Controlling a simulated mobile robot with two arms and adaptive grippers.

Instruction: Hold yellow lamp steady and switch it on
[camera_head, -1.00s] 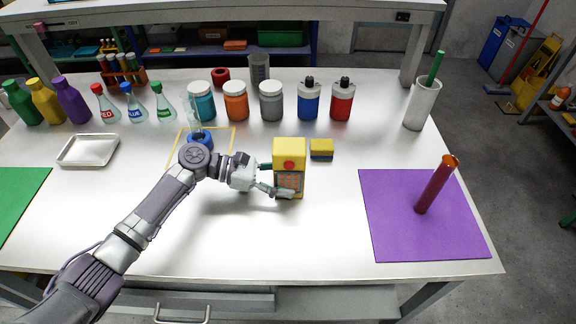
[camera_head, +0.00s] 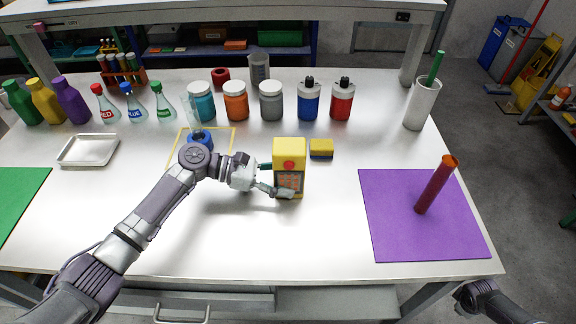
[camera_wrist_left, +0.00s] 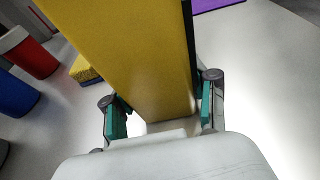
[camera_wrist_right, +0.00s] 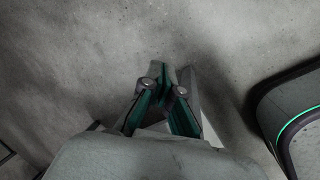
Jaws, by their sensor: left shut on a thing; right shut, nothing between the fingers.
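The yellow lamp (camera_head: 289,147) stands upright on the bench, with a red round button (camera_head: 289,165) near the top of its front and a reddish grid panel (camera_head: 289,181) below. My left gripper (camera_head: 272,181) is shut on the lamp's lower body from the left. In the left wrist view the lamp's yellow side (camera_wrist_left: 135,60) rises between the two fingers (camera_wrist_left: 162,105). My right gripper (camera_wrist_right: 167,90) is shut and empty over grey floor in the right wrist view. In the head view only part of my right arm shows at the bottom right corner.
A purple mat (camera_head: 400,235) with a dark red tube (camera_head: 436,186) is at the right. Several jars and bottles line the back. The bench in front of the lamp is clear.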

